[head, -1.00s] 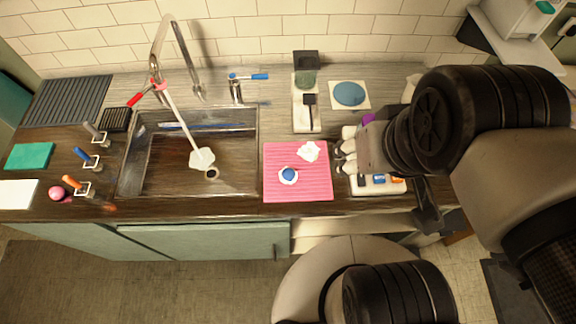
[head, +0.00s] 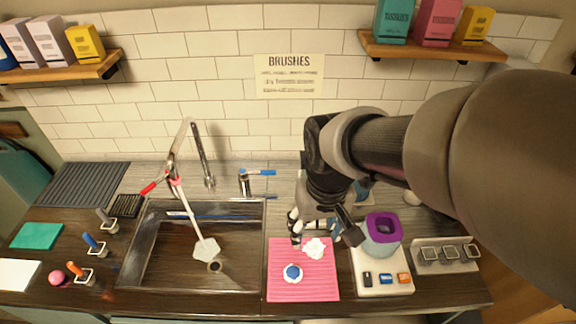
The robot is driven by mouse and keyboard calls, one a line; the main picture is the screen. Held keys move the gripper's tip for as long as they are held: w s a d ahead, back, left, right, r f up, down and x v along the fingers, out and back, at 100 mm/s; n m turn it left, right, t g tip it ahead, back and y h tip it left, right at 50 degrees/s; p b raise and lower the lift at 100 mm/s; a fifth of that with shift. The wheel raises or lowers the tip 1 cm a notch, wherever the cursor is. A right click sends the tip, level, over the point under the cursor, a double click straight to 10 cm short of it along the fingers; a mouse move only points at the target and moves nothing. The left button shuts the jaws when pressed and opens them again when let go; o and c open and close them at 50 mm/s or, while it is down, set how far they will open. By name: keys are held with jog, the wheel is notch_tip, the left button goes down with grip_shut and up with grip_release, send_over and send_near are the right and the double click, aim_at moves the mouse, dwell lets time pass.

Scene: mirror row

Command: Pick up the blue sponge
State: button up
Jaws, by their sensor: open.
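No thing is clearly recognisable as a blue sponge. A small round blue thing (head: 292,272) sits in a white ring on the pink mat (head: 283,293). A small blue block (head: 386,279) lies on the white tray (head: 372,291), between a black one and an orange one. My gripper (head: 312,232) is open, just above the back edge of the pink mat. It is close behind a white crumpled thing (head: 315,248) and holds nothing that I can see. My arm hides part of the counter behind it.
A purple-rimmed container (head: 383,228) stands on the white tray, right of my gripper. The sink (head: 165,270) with its tall tap is to the left. A holder with several square slots (head: 446,254) is at the right. Shelves with boxes hang above.

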jog(key=g, duration=0.1)
send_near(293, 270)
jog(key=shift+n, duration=0.4)
jog(key=f+b, duration=0.3)
jog(key=f, duration=0.1)
jog(key=f+b, duration=0.3)
jog(key=f, duration=0.2)
jog(key=shift+w+a+f, duration=0.1)
jog(key=shift+w+a, duration=0.05)
jog(key=shift+w, duration=0.05)
jog(key=shift+c, duration=0.2)
jog(key=c, duration=0.8)
jog(key=shift+c, duration=0.6)
notch_tip(293, 270, up, 20)
jog(key=p, duration=0.6)
jog(key=shift+p, duration=0.3)
